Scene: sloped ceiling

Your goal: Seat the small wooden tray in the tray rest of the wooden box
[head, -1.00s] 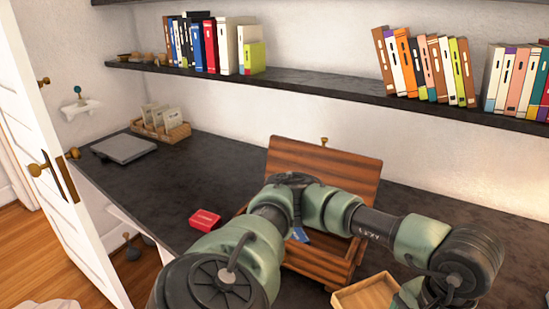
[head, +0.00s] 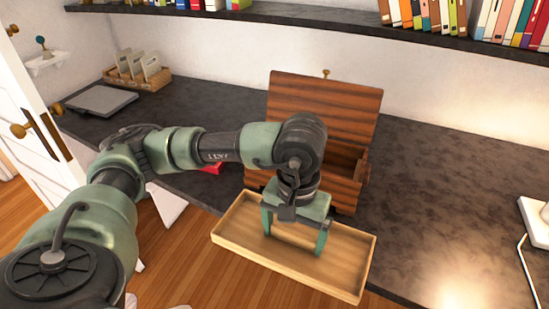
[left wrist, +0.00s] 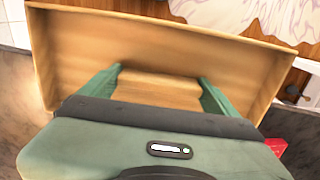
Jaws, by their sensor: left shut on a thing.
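The small wooden tray (head: 345,276) is light wood, shallow and rectangular. It hangs in front of the wooden box, near the desk's front edge. My left gripper (head: 293,243) is shut on it from above, fingers reaching inside the tray. The left wrist view shows the tray (left wrist: 60,50) filling the upper part, with both fingers (left wrist: 158,92) inside its rim. The wooden box (head: 342,188) is striped brown and stands on the desk with its lid (head: 335,112) raised. My arm hides much of its inside and the tray rest. My right gripper is not in view.
The dark desk (head: 430,200) is clear right of the box. A red box (head: 211,168) lies partly behind my arm. A grey flat device (head: 102,100) and a wooden holder (head: 138,78) are at the left. A bookshelf (head: 300,22) runs above. A white lamp-like object (head: 535,215) is at the right.

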